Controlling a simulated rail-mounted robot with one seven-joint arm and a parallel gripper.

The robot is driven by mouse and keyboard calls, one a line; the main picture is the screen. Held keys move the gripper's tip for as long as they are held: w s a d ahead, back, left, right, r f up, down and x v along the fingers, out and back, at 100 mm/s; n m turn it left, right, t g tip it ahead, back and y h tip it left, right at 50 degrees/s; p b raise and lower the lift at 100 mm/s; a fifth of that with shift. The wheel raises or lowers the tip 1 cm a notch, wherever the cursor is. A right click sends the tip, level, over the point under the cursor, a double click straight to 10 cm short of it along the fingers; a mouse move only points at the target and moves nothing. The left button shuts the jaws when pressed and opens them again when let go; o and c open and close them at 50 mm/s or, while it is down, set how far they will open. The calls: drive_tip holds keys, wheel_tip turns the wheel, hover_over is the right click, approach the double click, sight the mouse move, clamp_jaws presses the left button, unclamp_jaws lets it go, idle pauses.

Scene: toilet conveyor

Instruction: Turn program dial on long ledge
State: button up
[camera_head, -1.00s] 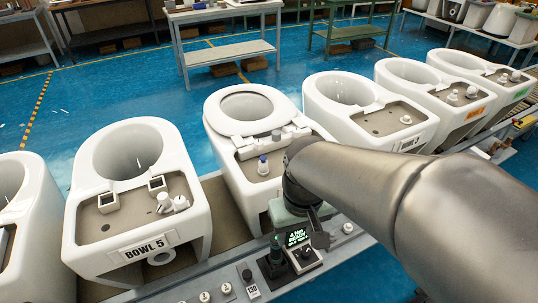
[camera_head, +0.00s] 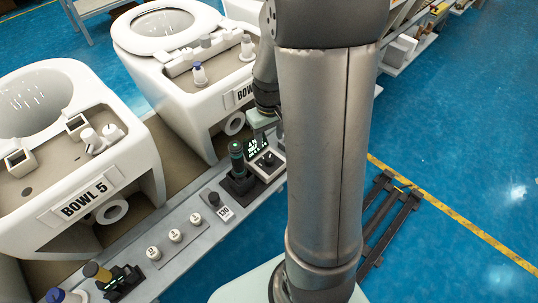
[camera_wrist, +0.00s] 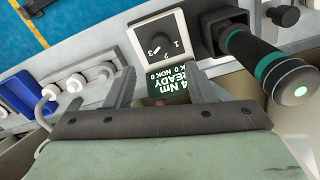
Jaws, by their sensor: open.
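The program dial (camera_wrist: 150,43) is a black knob on a light plate marked 1, 2, 3, in the wrist view. In the head view the dial (camera_head: 268,160) sits on the long grey ledge (camera_head: 190,212), beside a small green-lettered screen (camera_head: 254,145). The screen also shows in the wrist view (camera_wrist: 172,85), reading 4 Nm READY. My gripper (camera_wrist: 156,76) is open and empty, its two fingers apart. The dial appears beyond the fingertips, between their lines, and I see no contact. In the head view my arm hides most of the gripper.
A black and green handheld driver (camera_wrist: 268,62) stands close to the dial; it also shows in the head view (camera_head: 237,160). Several white knobs (camera_head: 175,235) line the ledge. Toilet bowls (camera_head: 75,130) stand behind it. Blue floor lies open at the right.

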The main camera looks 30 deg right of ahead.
sight(269, 158)
wheel_tip(269, 158, down, 9)
drive_tip(key=shift+b, duration=0.45)
drive_tip(key=c, duration=1)
